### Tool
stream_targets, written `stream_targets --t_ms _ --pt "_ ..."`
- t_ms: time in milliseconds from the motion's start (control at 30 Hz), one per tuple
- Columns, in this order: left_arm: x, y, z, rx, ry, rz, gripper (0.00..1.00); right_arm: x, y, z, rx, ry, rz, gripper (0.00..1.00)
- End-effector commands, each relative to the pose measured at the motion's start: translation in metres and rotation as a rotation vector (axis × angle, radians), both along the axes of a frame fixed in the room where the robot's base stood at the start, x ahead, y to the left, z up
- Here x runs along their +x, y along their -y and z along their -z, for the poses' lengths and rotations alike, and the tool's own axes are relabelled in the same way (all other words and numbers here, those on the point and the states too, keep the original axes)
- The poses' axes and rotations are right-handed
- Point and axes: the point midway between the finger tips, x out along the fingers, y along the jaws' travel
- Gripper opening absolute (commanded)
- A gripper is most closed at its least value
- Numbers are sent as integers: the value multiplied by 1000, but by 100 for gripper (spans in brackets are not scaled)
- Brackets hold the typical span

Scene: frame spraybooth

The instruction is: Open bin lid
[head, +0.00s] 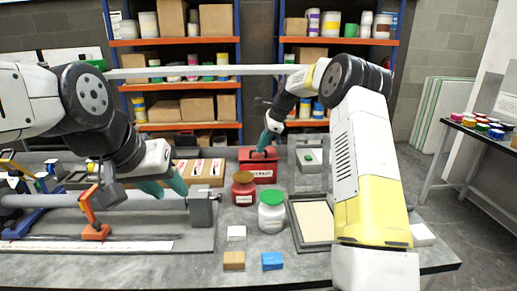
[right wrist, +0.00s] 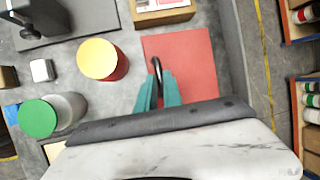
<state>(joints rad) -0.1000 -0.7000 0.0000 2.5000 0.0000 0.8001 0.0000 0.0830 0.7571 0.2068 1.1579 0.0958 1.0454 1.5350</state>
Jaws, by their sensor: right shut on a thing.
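The red bin (head: 262,172) stands on the workbench, right of centre, with a pale label on its front. Its flat red lid (right wrist: 197,62) lies level on top and looks closed. My right gripper (head: 265,143) is directly above it, pointing down. In the right wrist view its teal fingers (right wrist: 158,93) are shut on the dark curved lid handle (right wrist: 157,72). My left gripper (head: 163,188) is over the left part of the bench, away from the bin, with its teal fingers apart and empty.
A red jar with a yellow-brown lid (head: 244,188) and a green-lidded jar (head: 271,212) stand just in front of the bin. A grey box (head: 308,158) is on its right. A cardboard box (head: 205,172) stands on its left. Shelves (head: 185,127) stand behind.

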Motion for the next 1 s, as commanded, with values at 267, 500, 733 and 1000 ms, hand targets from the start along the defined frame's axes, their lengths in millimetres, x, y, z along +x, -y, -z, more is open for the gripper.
stream_targets --t_ms 267,500,733,1000 --pt "0 0 0 0 0 0 36 22 1 -24 -1 13 5 0" --pt "0 0 0 0 0 0 36 40 2 -38 -3 11 6 0" --pt "0 0 0 0 0 0 36 51 1 -45 -4 7 5 0" --pt "0 0 0 0 0 0 36 57 2 -48 -5 4 4 0"
